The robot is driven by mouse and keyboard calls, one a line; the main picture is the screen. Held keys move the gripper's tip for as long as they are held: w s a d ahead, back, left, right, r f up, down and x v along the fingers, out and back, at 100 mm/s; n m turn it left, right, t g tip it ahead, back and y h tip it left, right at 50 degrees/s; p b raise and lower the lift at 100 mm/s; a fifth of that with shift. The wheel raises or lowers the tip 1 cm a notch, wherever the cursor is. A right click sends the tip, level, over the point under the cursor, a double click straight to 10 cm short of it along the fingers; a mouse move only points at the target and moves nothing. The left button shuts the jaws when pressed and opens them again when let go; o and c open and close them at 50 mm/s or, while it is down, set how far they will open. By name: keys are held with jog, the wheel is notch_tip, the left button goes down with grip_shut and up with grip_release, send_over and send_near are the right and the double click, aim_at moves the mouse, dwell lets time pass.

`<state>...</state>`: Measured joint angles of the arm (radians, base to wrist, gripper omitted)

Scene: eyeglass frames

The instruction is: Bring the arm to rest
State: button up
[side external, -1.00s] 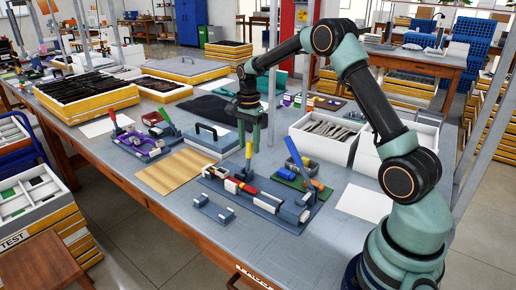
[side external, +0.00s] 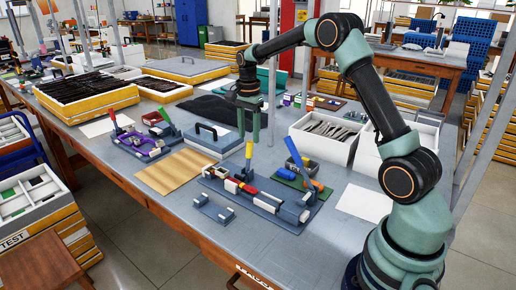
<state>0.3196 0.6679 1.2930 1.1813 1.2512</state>
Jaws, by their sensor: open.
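My gripper (side external: 249,124) points down above the table (side external: 130,172), its two green fingers apart and nothing visible between them. It hangs over the area behind a grey fixture (side external: 262,198) and clear of it. The fingertips are a little above and beside the yellow handle in this picture.
A grey lidded case (side external: 207,138) lies left of my gripper. A white bin of dark frames (side external: 326,135) stands to the right. A second fixture with purple frames (side external: 146,142) is at left. A wooden board (side external: 174,172) lies flat in front.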

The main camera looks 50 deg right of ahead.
jog(key=s+a+r+n+t, duration=0.4)
jog(key=s+a+r+n, duration=0.8)
jog(key=s+a+n, duration=0.1)
jog(key=s+a+f+n+t, duration=0.1)
jog(key=s+a+n, duration=0.2)
jog(key=s+n, duration=0.2)
jog(key=shift+s+f+t, duration=0.25)
jog(key=shift+s+t, duration=0.05)
jog(key=shift+s, duration=0.5)
